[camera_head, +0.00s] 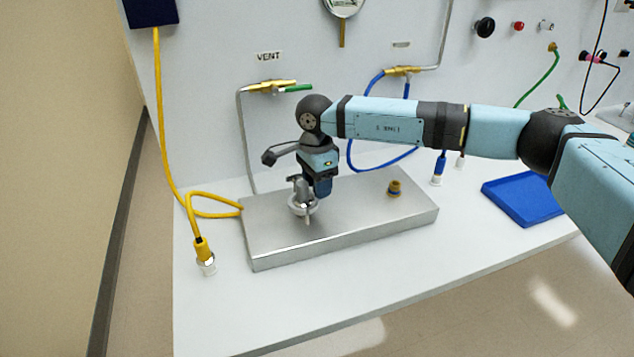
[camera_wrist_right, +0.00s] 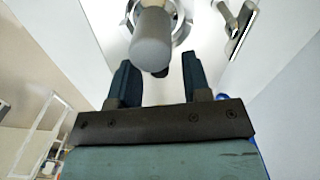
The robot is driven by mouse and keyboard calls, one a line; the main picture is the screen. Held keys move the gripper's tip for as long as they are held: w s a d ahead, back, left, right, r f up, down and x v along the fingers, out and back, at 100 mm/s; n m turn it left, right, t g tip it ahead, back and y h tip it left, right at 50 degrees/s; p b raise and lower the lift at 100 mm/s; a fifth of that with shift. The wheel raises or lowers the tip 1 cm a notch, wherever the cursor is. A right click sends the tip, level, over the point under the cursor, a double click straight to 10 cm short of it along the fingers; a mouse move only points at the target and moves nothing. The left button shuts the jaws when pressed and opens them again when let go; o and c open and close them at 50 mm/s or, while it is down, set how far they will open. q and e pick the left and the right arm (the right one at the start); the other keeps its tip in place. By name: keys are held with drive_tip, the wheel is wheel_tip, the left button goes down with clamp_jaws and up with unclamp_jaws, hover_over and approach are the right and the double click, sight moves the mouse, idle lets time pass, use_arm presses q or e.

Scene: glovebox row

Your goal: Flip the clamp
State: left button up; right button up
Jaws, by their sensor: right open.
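The clamp (camera_head: 302,207) is a small silvery fitting with a round ring and a short upright part. It sits on the left half of a metal block (camera_head: 370,222). In the right wrist view, a grey rounded cylinder (camera_wrist_right: 152,45) with a silver ring behind it shows just beyond my fingertips; it appears to be part of the clamp. My right gripper (camera_head: 318,188) is right beside the clamp and hides part of it. In the wrist view the right gripper (camera_wrist_right: 158,75) is open, with a gap between its fingers and nothing visibly gripped. My left gripper is not in view.
A brass fitting (camera_head: 394,188) stands on the block's right. A yellow hose (camera_head: 168,130) ends on the bench at left. A green-handled VENT valve (camera_head: 297,88) is on the wall behind. A blue tray (camera_head: 522,199) lies at right. The bench front is clear.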

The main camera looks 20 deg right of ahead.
clamp_jaws()
drive_tip(key=shift+d+m, duration=0.1)
drive_tip(key=shift+m, duration=0.2)
drive_tip(key=m, duration=0.1)
drive_tip(key=s+d+m, duration=0.1)
drive_tip(key=m, duration=0.1)
drive_tip(key=shift+s, duration=0.2)
drive_tip(key=m, duration=0.1)
drive_tip(key=s+m, duration=0.1)
drive_tip(key=m, duration=0.2)
drive_tip(key=shift+s+d, duration=0.25)
drive_tip(key=m, duration=0.1)
drive_tip(key=s+m, duration=0.1)
drive_tip(key=m, duration=0.1)
drive_tip(key=shift+s+y, duration=0.25)
drive_tip(key=shift+y, duration=0.05)
drive_tip(key=shift+s+a+m, duration=0.1)
drive_tip(key=shift+s+m, duration=0.2)
drive_tip(key=shift+m, duration=0.5)
drive_tip(key=shift+s+a+m, duration=0.1)
drive_tip(key=shift+s+m, duration=0.15)
drive_tip(key=shift+m, duration=0.55)
unclamp_jaws()
drive_tip(key=shift+s, duration=0.1)
